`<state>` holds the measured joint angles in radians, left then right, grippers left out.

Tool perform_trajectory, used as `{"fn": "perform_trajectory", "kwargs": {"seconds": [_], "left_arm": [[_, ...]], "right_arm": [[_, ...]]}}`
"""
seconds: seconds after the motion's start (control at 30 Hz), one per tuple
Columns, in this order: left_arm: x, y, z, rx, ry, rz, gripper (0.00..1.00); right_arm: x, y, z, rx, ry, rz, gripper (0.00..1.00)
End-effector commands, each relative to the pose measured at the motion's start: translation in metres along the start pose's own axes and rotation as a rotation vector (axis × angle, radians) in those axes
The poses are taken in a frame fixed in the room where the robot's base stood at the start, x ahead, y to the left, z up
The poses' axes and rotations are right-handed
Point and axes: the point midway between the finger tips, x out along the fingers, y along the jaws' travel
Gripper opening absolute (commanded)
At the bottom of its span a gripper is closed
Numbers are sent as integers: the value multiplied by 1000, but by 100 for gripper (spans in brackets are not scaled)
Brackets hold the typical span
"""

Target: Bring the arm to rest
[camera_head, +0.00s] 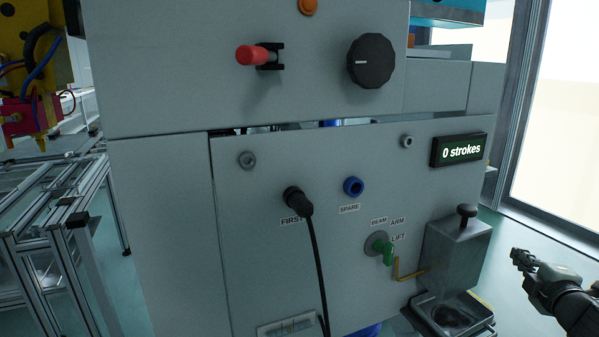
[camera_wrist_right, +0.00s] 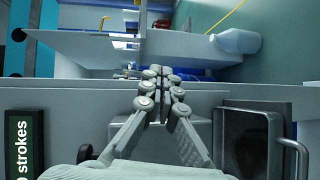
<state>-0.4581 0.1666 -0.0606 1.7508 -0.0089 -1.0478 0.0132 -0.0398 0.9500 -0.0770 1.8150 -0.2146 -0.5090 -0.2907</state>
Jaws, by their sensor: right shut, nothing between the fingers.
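My right gripper (camera_head: 518,258) is at the right edge of the head view, to the right of the grey panel (camera_head: 265,225) and apart from it. Its arm comes in from the lower right. In the right wrist view its fingers (camera_wrist_right: 162,78) are together, with nothing between them. My left gripper is not in view.
The display (camera_head: 461,150) reads "0 strokes". A metal box (camera_head: 455,255) juts out nearest my gripper.

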Motion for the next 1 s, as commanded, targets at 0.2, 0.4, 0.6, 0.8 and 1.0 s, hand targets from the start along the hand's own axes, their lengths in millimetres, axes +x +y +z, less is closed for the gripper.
{"fn": "perform_trajectory", "kwargs": {"seconds": [0.2,0.4,0.6,0.8,1.0], "left_arm": [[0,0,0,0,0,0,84],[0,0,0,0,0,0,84],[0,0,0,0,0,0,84],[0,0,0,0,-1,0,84],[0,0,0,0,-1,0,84]], "right_arm": [[-48,-137,87,139,-290,-280,0],[-104,-214,142,204,-506,-437,0],[-158,-263,181,233,-676,-540,0],[-196,-319,164,343,-743,-624,0],[-228,-382,106,513,-752,-712,0]]}}
